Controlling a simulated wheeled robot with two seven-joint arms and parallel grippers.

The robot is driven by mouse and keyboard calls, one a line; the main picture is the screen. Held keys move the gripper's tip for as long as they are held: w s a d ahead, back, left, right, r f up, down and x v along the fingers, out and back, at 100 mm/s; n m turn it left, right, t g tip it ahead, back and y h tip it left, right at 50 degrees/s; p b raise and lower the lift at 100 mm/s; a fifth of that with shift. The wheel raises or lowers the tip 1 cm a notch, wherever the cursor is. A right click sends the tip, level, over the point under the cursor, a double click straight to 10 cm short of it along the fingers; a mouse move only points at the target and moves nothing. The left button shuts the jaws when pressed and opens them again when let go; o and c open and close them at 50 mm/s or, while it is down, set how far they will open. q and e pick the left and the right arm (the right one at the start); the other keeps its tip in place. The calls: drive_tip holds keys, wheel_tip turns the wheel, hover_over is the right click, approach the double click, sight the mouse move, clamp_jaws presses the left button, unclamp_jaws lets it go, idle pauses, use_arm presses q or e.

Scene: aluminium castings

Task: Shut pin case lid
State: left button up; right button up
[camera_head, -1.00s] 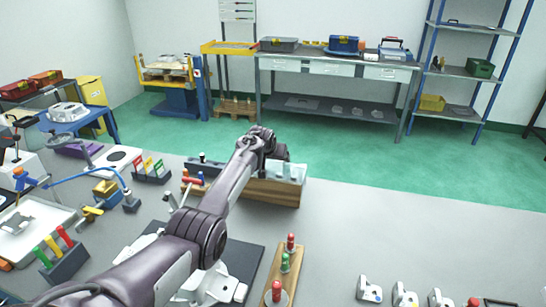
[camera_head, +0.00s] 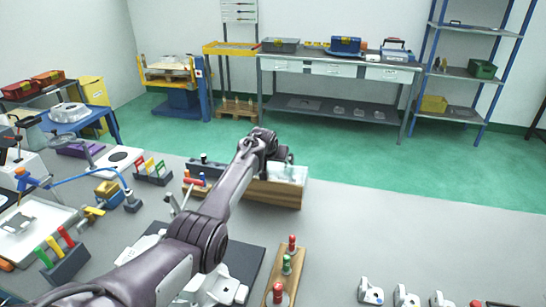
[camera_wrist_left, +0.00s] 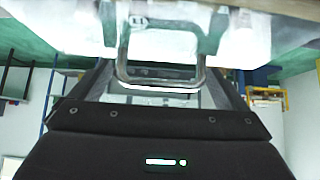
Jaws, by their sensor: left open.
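The pin case (camera_head: 273,194) is a wooden box on the grey table, just right of the table's middle back. Clear, pale panels (camera_head: 292,173) show at its top right; my arm hides much of the top, so I cannot tell how far the lid is open. My left gripper (camera_head: 284,157) is at the case's back edge, beyond my forearm, with its tips partly hidden. In the left wrist view, the open gripper (camera_wrist_left: 160,72) is close to a clear panel (camera_wrist_left: 245,32), with a wooden edge (camera_wrist_left: 250,5) at the top. Contact is unclear. My right gripper is out of view.
A rack of coloured handles (camera_head: 152,171) and a blue-armed fixture (camera_head: 80,180) stand left. Pale castings (camera_head: 370,291) lie front right. The table right of the case is clear.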

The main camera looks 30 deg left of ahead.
use_arm(q)
drive_tip(key=shift+v, duration=3.7)
drive_tip(key=shift+s+d+f, duration=0.1)
